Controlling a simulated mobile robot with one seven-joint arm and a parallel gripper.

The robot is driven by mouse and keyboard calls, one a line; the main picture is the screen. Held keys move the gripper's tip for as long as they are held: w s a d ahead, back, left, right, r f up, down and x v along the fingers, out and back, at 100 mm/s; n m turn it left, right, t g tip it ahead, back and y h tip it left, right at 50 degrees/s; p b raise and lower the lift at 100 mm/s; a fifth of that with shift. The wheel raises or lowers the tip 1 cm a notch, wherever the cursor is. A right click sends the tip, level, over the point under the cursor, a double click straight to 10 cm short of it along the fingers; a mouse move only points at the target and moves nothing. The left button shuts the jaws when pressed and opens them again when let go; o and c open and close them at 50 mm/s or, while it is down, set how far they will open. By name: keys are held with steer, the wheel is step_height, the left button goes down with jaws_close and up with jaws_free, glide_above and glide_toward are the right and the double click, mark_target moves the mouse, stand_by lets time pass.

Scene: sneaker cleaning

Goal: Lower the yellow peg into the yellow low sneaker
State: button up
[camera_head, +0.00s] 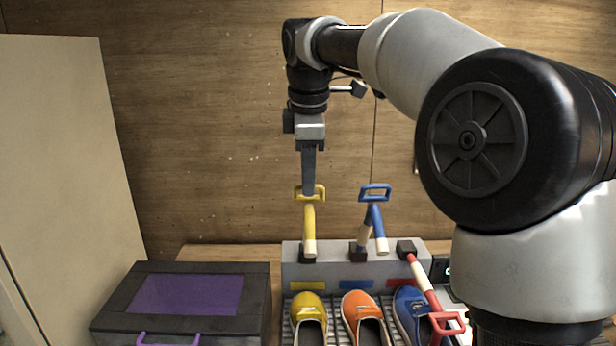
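The yellow peg (309,221) stands nearly upright, with a loop handle at the top and a whitish lower end. Its lower end is at a dark block at the left of the grey rack; I cannot tell whether they touch. My gripper (308,191) points straight down at the loop handle. Its fingers show edge-on and overlap the loop, so their gap and any grip are hidden. The yellow low sneaker (309,306) sits below and in front of the rack, toe toward the rack, its opening partly cut by the bottom edge.
The grey rack (337,270) also bears a blue peg (376,218). A red-and-white peg (424,281) slants across the blue sneaker (406,307). An orange sneaker (358,306) sits between the others. A dark box (113,319) with a purple lid panel stands left.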

jaws_close()
stand_by(1.4)
